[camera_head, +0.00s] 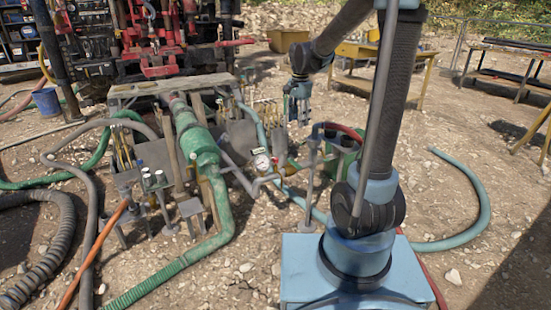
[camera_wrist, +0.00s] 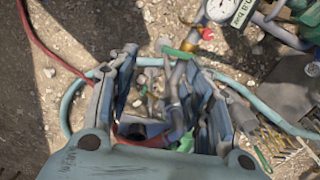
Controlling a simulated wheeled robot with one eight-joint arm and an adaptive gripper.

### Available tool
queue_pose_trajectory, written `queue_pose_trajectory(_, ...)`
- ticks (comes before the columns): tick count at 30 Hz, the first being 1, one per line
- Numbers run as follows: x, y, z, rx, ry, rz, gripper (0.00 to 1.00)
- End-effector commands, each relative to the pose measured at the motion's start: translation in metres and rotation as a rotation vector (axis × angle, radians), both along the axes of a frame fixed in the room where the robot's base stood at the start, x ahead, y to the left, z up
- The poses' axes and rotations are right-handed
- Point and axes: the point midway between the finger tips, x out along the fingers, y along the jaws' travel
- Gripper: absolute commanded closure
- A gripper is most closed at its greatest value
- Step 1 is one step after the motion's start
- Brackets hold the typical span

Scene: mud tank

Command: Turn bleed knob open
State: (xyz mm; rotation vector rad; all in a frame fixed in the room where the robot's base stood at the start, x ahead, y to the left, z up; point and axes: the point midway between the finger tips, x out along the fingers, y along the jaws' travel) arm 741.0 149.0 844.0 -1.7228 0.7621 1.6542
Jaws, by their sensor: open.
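I cannot tell for certain which part is the bleed knob. A small red and yellow fitting (camera_wrist: 207,33) sits beside the pressure gauge (camera_wrist: 222,9) at the top of the wrist view. A green piece (camera_wrist: 178,52) crosses a grey pipe near my fingertips. The gauge (camera_head: 262,163) also shows in the head view, left of the front pipework's middle. My gripper (camera_head: 298,112) hangs down above and behind the gauge in the picture. In the wrist view my gripper (camera_wrist: 160,60) has its fingers spread, with pipework visible between them and nothing seen held.
Blue hose (camera_head: 480,190) curves across the gravel. Open gravel lies at the right.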

Motion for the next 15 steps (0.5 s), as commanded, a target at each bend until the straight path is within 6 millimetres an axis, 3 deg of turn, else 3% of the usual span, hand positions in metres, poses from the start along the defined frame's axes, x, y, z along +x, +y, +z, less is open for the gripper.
queue_pose_trajectory(6, 0.051, 0.045, -0.025, 0.000, 0.025, -0.142, 0.54)
queue_pose_trajectory(15, 0.090, 0.088, -0.057, -0.005, 0.047, -0.281, 0.54)
